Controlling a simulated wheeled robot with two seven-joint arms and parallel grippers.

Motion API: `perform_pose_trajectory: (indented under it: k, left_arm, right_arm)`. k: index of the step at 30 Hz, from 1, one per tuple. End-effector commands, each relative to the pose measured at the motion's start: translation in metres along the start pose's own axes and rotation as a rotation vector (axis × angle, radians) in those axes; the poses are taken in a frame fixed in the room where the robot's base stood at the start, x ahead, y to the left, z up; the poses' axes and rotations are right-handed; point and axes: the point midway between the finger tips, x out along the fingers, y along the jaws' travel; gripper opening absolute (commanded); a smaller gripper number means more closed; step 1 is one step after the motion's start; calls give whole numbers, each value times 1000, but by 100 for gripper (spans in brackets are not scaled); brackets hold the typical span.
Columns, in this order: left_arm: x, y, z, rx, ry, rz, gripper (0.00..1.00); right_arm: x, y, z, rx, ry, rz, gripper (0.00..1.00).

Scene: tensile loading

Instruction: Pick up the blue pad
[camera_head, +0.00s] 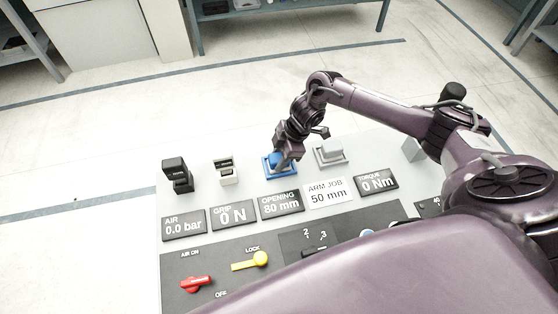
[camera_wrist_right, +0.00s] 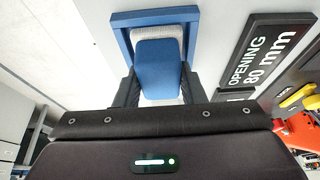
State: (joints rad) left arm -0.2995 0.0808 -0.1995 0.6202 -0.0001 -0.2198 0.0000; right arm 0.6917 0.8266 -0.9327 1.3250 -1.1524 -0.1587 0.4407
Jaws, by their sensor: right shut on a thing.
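The blue pad (camera_head: 274,159) is at the blue square frame (camera_head: 281,175) on the light panel, behind the "OPENING 80 mm" display. My right gripper (camera_head: 282,158) reaches down over it and partly hides it. In the right wrist view the blue pad (camera_wrist_right: 158,64) lies between the two dark fingers of my right gripper (camera_wrist_right: 158,88), which is shut on it. The blue frame (camera_wrist_right: 124,42) surrounds a pale grey inner surface just beyond the pad. I cannot tell whether the pad still touches the frame. My left gripper is not in view.
A grey pad in a pale frame (camera_head: 330,153) stands just right of the blue one. A black block (camera_head: 178,174) and a white block (camera_head: 226,170) stand to the left. Displays, a red handle (camera_head: 195,284) and a yellow handle (camera_head: 250,261) lie in front.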

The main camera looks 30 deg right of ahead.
Motion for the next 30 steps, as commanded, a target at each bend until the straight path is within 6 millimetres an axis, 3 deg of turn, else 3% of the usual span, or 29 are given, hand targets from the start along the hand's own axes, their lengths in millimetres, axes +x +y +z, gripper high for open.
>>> perform_pose_trajectory:
  k: [10, 16, 23, 30]
  left_arm:
    - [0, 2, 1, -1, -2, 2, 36]
    - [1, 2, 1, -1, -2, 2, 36]
    - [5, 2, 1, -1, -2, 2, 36]
    - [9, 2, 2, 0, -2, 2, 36]
  right_arm:
    - [-2, 1, -1, 0, 1, 1, 12]
    - [-16, 2, -6, -1, 2, 4, 12]
    - [-57, 2, -23, -5, 1, 6, 12]
    - [-115, 2, -48, -5, 1, 8, 12]
